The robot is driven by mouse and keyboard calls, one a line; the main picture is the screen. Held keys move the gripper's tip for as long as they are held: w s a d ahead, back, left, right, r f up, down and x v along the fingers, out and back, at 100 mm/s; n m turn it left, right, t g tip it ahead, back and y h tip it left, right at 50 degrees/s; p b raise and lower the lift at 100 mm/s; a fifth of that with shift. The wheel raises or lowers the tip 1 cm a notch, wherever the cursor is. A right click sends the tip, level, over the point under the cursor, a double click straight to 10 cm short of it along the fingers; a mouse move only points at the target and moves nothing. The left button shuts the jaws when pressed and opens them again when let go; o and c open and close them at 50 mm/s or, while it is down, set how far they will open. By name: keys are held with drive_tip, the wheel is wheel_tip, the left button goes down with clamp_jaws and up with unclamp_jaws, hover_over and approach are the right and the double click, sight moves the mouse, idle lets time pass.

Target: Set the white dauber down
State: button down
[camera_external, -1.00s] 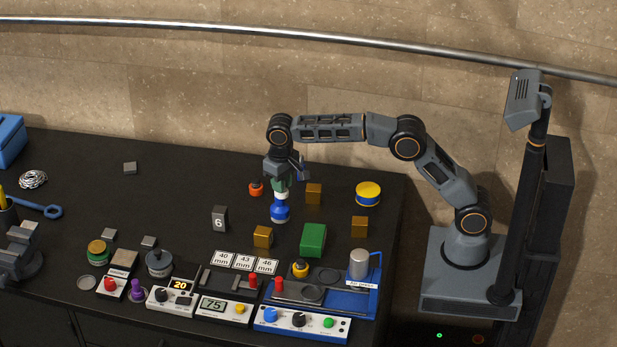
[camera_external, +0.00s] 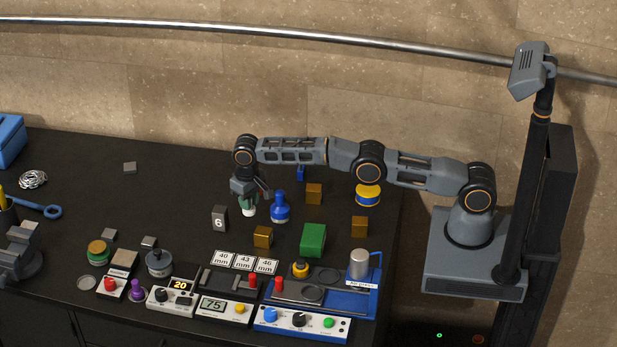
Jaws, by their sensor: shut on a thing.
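The white dauber (camera_external: 249,210) hangs below my gripper (camera_external: 247,196), its white end down. Dark green shows above the white part, between the fingers. My gripper is shut on it. The white end is at or just above the dark bench top; I cannot tell whether it touches. It is just left of a blue bottle (camera_external: 280,209) and right of a grey block marked 6 (camera_external: 219,219).
The black bench (camera_external: 170,205) is clear to the left of the grey block. An amber block (camera_external: 263,237) and a green block (camera_external: 313,240) stand in front. Another amber block (camera_external: 314,194) and a yellow-topped tin (camera_external: 368,194) are to the right. Control boxes line the front.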

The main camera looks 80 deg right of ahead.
drive_tip(key=shift+w+f+p, duration=0.1)
drive_tip(key=shift+p, duration=0.6)
wheel_tip(320, 180, down, 3)
drive_tip(key=shift+f+p, duration=0.1)
drive_tip(key=shift+p, duration=0.3)
drive_tip(key=shift+f, duration=0.1)
drive_tip(key=shift+f, duration=0.15)
drive_tip(key=shift+f+b, duration=0.15)
drive_tip(key=shift+b, duration=0.15)
drive_tip(key=c, duration=1)
unclamp_jaws()
drive_tip(key=shift+o, duration=0.2)
